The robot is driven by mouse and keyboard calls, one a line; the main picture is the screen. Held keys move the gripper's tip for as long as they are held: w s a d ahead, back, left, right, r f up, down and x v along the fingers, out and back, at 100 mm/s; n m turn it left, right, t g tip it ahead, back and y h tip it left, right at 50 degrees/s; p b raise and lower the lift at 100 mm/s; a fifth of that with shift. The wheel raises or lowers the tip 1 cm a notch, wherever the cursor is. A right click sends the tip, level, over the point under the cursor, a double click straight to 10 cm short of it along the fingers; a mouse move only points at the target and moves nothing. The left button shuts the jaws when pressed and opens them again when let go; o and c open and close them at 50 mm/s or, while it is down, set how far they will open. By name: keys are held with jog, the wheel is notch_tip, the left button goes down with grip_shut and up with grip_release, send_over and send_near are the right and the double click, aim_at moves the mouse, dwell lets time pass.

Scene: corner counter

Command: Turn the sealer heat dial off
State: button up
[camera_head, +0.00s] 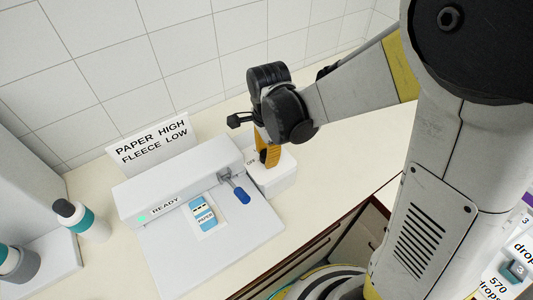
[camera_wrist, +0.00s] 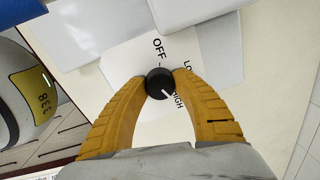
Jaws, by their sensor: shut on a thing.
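The heat dial (camera_wrist: 159,82) is a small black knob with a white pointer line. In the wrist view it sits on a white plate lettered OFF, LO (partly hidden) and HIGH. Its pointer is toward HIGH, away from OFF. My gripper (camera_wrist: 160,88) has its two yellow fingers closed around the dial, one on each side. In the head view my gripper (camera_head: 268,155) reaches down onto the white dial box (camera_head: 275,178) at the right end of the sealer (camera_head: 180,185); the dial is hidden there by the fingers.
The sealer shows a green light and READY, with a blue-handled lever (camera_head: 241,195) close left of my gripper. A sign (camera_head: 150,142) reads PAPER HIGH, FLEECE LOW. A PAPER pouch (camera_head: 203,214) lies on the sealer's plate. A bottle (camera_head: 80,220) stands left. The counter behind is clear.

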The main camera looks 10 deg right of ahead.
jog(key=n, duration=1.4)
jog(key=shift+b, duration=0.4)
jog(key=n, duration=0.6)
jog(key=shift+n+g, duration=0.3)
jog(key=n, duration=0.7)
jog(key=o, duration=1.2)
jog(key=shift+d, duration=0.1)
